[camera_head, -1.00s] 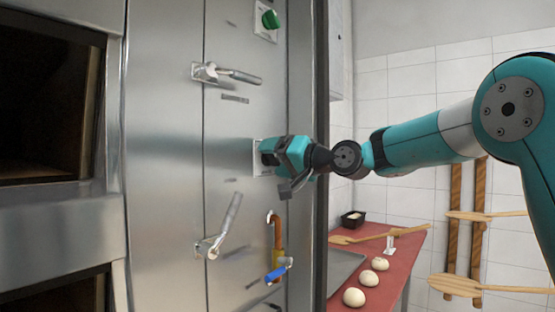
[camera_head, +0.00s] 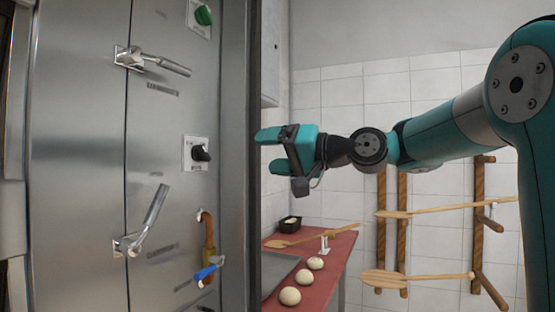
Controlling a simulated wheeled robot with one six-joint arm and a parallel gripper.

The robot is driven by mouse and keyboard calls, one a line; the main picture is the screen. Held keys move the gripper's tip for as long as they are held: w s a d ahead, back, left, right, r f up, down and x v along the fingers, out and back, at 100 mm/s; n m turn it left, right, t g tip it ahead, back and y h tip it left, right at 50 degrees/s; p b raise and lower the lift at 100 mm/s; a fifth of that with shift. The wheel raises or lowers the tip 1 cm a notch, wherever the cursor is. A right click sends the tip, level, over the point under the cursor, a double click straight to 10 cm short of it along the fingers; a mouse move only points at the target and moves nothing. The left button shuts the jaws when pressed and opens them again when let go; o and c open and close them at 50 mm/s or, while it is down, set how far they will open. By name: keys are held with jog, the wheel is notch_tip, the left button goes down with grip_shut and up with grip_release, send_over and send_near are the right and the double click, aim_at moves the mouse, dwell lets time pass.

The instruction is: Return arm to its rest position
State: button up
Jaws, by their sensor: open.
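My gripper (camera_head: 268,152) is teal and dark grey, at the end of my teal arm, which reaches in from the right. Its two fingers point left and stand apart, with nothing between them. It hangs in front of the oven's right edge and the white tiled wall, clear of the black knob (camera_head: 201,153) on its white plate. The oven front (camera_head: 170,110) is steel and fills the left side. How far the fingers are from the oven edge in depth is hard to tell.
Two lever handles, the upper (camera_head: 152,62) and the lower (camera_head: 148,222), stick out from the oven. A green knob (camera_head: 204,15) and a blue-handled valve (camera_head: 207,271) are there too. A red table (camera_head: 325,270) holds dough balls (camera_head: 290,296). Wooden peels (camera_head: 415,281) hang on a wall rack.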

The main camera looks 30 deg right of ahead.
jog(key=shift+s+d, duration=0.25)
jog(key=shift+s, duration=0.15)
jog(key=s+a+f+n+g+h+p, duration=0.1)
jog(key=s+a+f+n+g+p, duration=0.1)
jog(key=s+a+f+g, duration=0.4)
jog(key=s+a+f+n+g+h+p, duration=0.1)
jog(key=s+a+f+n+g+p, duration=0.15)
jog(key=s+a+f, duration=0.45)
jog(key=s+a+f+n+g+h+p, duration=0.1)
jog(key=s+f+n+g+h, duration=0.3)
jog(key=s+f, duration=0.6)
jog(key=s+g, duration=0.2)
jog(key=shift+s+a+f, duration=0.15)
jog(key=shift+s+f, duration=0.15)
